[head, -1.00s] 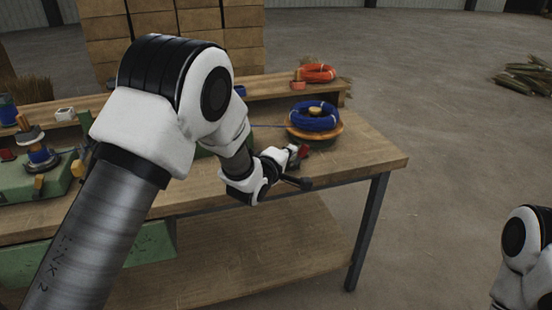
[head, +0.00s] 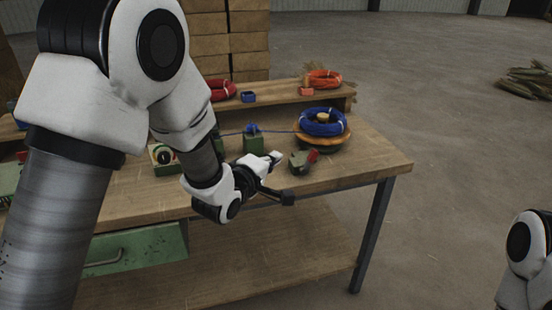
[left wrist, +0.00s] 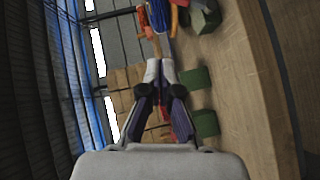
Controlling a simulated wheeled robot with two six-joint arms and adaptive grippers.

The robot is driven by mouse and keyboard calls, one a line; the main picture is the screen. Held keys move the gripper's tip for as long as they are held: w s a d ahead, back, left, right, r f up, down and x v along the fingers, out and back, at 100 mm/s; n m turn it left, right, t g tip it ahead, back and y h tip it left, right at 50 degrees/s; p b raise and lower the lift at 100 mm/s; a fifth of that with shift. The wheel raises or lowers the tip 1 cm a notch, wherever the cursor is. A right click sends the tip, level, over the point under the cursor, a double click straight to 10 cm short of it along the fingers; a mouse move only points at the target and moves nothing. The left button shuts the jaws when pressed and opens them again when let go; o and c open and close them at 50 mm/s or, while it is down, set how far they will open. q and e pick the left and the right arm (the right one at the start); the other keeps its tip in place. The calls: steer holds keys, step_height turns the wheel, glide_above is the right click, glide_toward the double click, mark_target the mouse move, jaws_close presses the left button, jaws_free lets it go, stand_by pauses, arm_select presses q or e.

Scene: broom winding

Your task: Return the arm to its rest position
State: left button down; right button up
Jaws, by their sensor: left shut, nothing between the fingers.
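My left gripper (head: 274,158) is shut and empty, above the front part of the workbench (head: 365,160). In the left wrist view its two fingers (left wrist: 160,70) meet with nothing between them. A small green block with a red part (head: 304,160) sits just to the right of the gripper, apart from it in the head view. My left arm covers the left side of the bench. Only a white and black part of my right arm shows at the right edge; its gripper is out of view.
A blue coil (head: 322,122) lies on a round orange-brown turntable, with a blue line running left to a green block (head: 253,143). A raised shelf at the back holds a red coil (head: 222,90) and an orange coil (head: 324,78).

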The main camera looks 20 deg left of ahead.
arm_select(q)
steer(key=s+a+f+g+y+p, duration=0.1)
steer(key=s+f+g+p, duration=0.2)
steer(key=s+f, duration=0.5)
steer(key=s+a+f+g+p, duration=0.1)
steer(key=s+f+g+p, duration=0.3)
steer(key=f, duration=0.9)
steer(key=s+a+f+m+g, duration=0.1)
steer(key=s+f+m+g, duration=0.1)
steer(key=s, duration=0.6)
steer(key=s+a+f+m+g+y+p, duration=0.1)
steer(key=s+f+m+g, duration=0.2)
steer(key=s+m, duration=0.4)
steer(key=s+a+f+m+g+p, duration=0.1)
steer(key=s+f+m+g, duration=0.2)
steer(key=s, duration=0.8)
steer(key=shift+a+m+g+y, duration=0.15)
steer(key=shift+m+g+y, duration=0.2)
steer(key=shift+m, duration=0.35)
